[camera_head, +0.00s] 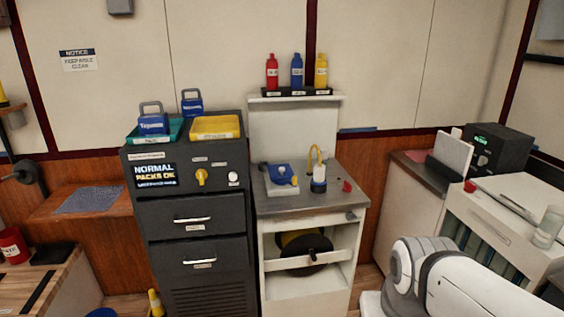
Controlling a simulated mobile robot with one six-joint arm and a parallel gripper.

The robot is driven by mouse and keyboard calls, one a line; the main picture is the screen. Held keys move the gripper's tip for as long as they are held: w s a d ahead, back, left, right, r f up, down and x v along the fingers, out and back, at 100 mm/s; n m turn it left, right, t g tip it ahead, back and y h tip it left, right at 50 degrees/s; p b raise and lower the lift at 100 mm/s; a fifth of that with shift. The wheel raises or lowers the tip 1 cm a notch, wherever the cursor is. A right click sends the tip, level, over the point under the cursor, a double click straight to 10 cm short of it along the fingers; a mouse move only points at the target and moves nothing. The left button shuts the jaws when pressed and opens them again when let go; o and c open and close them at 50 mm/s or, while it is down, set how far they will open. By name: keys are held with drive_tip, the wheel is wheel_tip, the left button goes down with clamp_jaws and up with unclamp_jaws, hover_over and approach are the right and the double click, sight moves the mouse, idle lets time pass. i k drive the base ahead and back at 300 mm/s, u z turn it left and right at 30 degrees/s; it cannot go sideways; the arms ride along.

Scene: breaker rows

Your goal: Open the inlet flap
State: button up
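No part carries a label I can read as the inlet flap, so I cannot tell for sure which it is. A blue lid-like piece (279,173) with a yellow knob sits on a pale box on the metal counter (330,201). It looks lowered onto the box, but its exact state is too small to tell. A small red piece (347,186) is at the counter's right. My white arm shows at the lower right; my gripper is out of the picture.
A dark cabinet (195,263) with drawers, a yellow knob and trays on top stands left of the counter. Red, blue and yellow bottles (297,71) stand on a shelf above. A hose reel (306,252) sits below. A white unit (500,235) is at right.

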sight(276, 172)
drive_tip(key=u, duration=0.4)
drive_tip(key=i, duration=1.75)
drive_tip(key=z, duration=0.35)
drive_tip(key=k, duration=0.75)
drive_tip(key=z, duration=0.15)
drive_tip(key=i, duration=0.75)
